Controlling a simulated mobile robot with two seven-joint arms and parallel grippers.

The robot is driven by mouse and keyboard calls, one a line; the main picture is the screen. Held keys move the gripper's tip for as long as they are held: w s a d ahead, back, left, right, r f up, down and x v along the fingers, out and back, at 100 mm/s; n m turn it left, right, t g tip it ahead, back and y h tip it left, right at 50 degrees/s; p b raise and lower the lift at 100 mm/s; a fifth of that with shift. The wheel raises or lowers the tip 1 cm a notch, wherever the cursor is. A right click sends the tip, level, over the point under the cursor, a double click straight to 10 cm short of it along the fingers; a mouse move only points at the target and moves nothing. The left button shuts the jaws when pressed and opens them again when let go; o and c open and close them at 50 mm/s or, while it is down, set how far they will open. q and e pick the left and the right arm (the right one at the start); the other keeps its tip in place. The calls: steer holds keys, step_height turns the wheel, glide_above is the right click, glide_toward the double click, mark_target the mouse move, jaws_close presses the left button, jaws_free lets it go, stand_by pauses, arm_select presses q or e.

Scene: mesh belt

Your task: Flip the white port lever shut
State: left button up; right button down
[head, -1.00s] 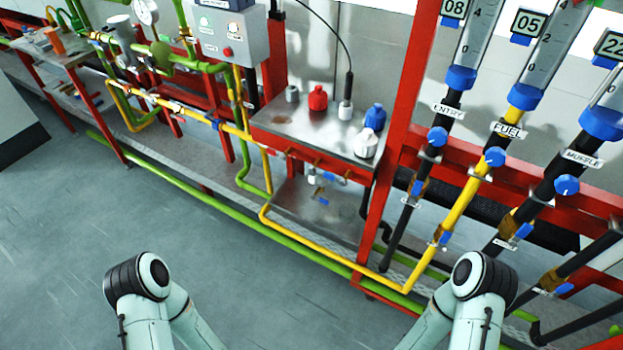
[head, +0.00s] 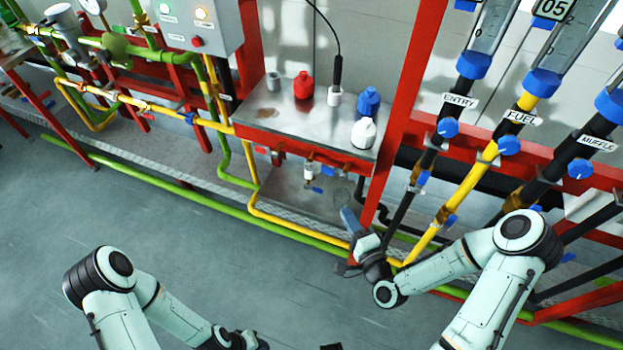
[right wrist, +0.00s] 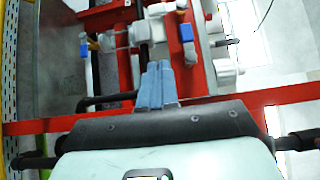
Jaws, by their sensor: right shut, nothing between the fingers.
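Under the small metal-topped table hangs a whitish fitting (head: 309,172) with a small blue lever (head: 317,190) below it. I cannot tell for sure that it is the white port, nor its lever's exact setting. The right wrist view shows a white fitting (right wrist: 148,32) with a blue lever (right wrist: 187,33) beside it and another blue lever (right wrist: 83,46) to the left. My right gripper (head: 348,216) is shut and empty, right of and below the fitting in the head view. Its blue fingers lie together in the wrist view (right wrist: 157,78), apart from the levers. My left gripper's fingers are out of view.
Red, blue and white bottles (head: 363,134) stand on the metal tabletop (head: 285,122). A red upright (head: 408,105) stands close to my right gripper. Black and yellow pipes (head: 467,187) with blue valves stand to the right. A yellow pipe (head: 290,227) runs low in front. The floor at left is clear.

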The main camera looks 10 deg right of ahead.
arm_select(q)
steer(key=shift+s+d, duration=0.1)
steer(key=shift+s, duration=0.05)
arm_select(e)
steer(key=shift+s, duration=0.2)
steer(key=b, duration=0.3)
glide_toward(308, 171)
steer(key=w+d+f, duration=0.3)
steer(key=w+d, duration=0.1)
steer(key=w, duration=0.1)
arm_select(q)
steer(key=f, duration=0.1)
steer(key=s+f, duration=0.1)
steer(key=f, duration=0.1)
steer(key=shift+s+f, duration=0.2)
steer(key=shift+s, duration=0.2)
arm_select(e)
steer(key=a, duration=0.1)
steer(key=w+a, duration=0.1)
steer(key=a, duration=0.1)
steer(key=shift+w+a, duration=0.2)
